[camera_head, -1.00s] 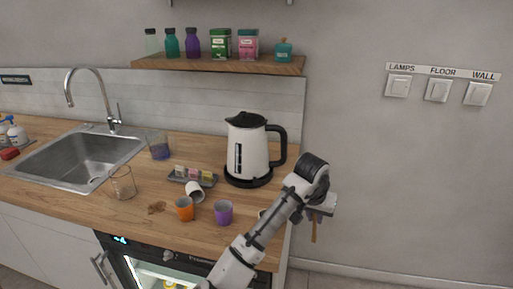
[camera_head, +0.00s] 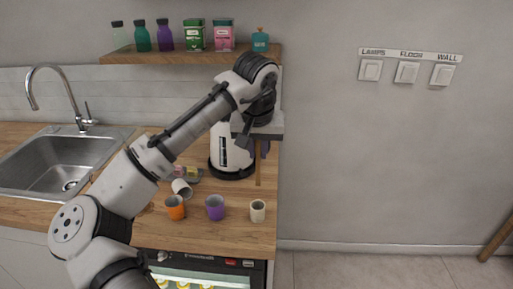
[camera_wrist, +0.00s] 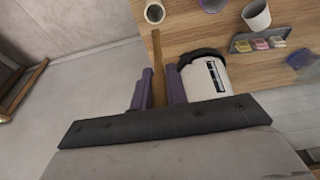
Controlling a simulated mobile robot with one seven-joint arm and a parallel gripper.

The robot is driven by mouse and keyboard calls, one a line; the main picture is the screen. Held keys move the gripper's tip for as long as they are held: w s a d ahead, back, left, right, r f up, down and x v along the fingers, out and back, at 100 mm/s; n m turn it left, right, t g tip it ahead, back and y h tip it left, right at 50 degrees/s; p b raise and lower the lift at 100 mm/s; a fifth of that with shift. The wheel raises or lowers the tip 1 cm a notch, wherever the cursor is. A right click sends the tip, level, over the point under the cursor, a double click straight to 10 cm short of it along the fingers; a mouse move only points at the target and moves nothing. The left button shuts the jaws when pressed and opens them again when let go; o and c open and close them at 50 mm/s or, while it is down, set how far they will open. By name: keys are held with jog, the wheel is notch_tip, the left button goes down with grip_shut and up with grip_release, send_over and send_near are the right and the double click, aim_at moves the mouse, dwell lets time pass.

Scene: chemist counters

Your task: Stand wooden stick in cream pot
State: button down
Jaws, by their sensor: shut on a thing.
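My gripper (camera_head: 262,150) is shut on the wooden stick (camera_head: 258,173), a thin brown rod that hangs down upright. The stick also shows in the wrist view (camera_wrist: 157,52), between the purple fingers (camera_wrist: 160,86). The cream pot (camera_head: 257,211) stands upright and open at the front right of the counter. In the head view the stick's lower end is above the pot in the picture, apart from it. In the wrist view the stick's far end points at the pot (camera_wrist: 154,13) with a small gap. Their exact height difference cannot be told.
A white kettle (camera_head: 230,158) stands behind my gripper. The counter's right edge is close to the pot. A shelf (camera_head: 190,56) hangs above.

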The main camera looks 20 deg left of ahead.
aim_at(258, 166)
jog(key=shift+f+b, duration=2.25)
jog(key=shift+f, duration=0.55)
jog(key=shift+f+b, duration=1.3)
jog(key=shift+f, duration=1.05)
jog(key=c, duration=1.3)
grip_release()
jog(key=b+v, duration=0.1)
jog(key=v, duration=1.2)
jog(key=shift+s+r, duration=0.1)
jog(key=shift+r, duration=0.3)
